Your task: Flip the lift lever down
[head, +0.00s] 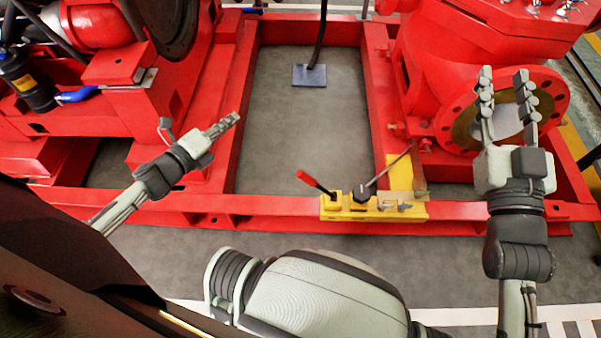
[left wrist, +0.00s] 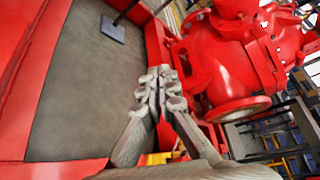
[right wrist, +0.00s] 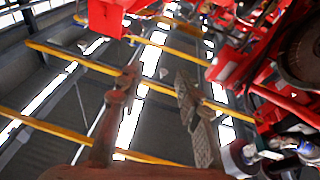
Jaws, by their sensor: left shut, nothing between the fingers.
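A yellow lever block (head: 405,212) is mounted on the front rail of the red frame in the head view. A lever with a red grip (head: 307,178) leans up to the left from it. A second thin lever (head: 385,171) slants up to the right from a black pivot. I cannot tell which is the lift lever. My left gripper (head: 236,117) is shut and empty, left of and apart from the levers; its closed fingers show in the left wrist view (left wrist: 160,76). My right gripper (head: 504,74) is open and empty, pointing up, right of the block.
The red frame's front rail (head: 270,207) crosses the middle. Red machinery (head: 85,25) stands at the left, and a red pump with a round flange (head: 556,98) stands behind my right gripper. A dark plate with a rod (head: 309,75) lies on open grey floor inside the frame.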

